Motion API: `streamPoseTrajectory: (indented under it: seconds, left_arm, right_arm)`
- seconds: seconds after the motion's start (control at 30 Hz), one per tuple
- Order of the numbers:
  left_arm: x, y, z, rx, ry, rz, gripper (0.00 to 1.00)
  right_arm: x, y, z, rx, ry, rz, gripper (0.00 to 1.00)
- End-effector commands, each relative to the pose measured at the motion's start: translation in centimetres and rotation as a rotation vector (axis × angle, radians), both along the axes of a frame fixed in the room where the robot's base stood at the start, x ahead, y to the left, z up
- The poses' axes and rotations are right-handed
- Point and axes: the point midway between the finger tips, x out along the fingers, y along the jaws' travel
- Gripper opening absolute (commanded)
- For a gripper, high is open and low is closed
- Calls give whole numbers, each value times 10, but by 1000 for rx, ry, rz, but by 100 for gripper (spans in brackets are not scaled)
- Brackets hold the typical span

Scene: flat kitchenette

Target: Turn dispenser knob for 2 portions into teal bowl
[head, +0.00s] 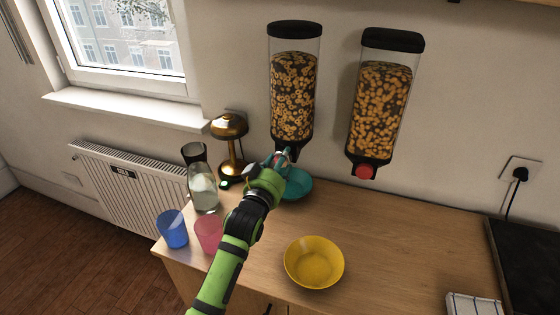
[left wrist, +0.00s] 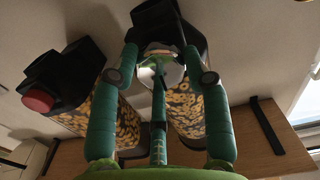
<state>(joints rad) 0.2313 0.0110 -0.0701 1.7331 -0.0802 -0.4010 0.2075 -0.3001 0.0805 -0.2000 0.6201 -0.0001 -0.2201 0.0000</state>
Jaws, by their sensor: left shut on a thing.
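The left cereal dispenser (head: 293,95) hangs on the wall, filled with ring-shaped cereal. My left gripper (head: 280,158) is at its black outlet, its fingers closed around the knob, which they hide in the head view. In the left wrist view the left gripper (left wrist: 160,72) has its fingers around a pale round knob (left wrist: 172,75) at the dispenser's black base (left wrist: 150,14). The teal bowl (head: 298,184) stands on the counter below this outlet, partly covered by my gripper. Its contents are hidden. My right gripper is not in view.
A second dispenser (head: 381,105) with a red knob (head: 365,172) hangs to the right. A yellow bowl (head: 314,262) stands nearer on the counter (head: 400,235). A blue cup (head: 172,229), pink cup (head: 208,233), glass jar (head: 203,190) and brass lamp (head: 229,140) stand left.

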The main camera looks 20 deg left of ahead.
Motion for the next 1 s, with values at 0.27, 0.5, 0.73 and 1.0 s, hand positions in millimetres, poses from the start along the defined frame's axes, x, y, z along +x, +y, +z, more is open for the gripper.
streamPoseTrajectory:
  seconds: [0.27, 0.5, 0.73, 1.0]
  left_arm:
    - [1, 0, 12, 222, -27, 2, 14]
    - [1, -1, 12, 450, -37, 1, 14]
    - [1, -2, 12, 670, -46, 2, 14]
    - [1, -3, 11, 926, -55, 2, 14]
  right_arm:
    - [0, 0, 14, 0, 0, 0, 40]
    - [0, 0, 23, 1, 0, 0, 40]
    - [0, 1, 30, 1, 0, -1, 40]
    - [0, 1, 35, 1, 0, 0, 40]
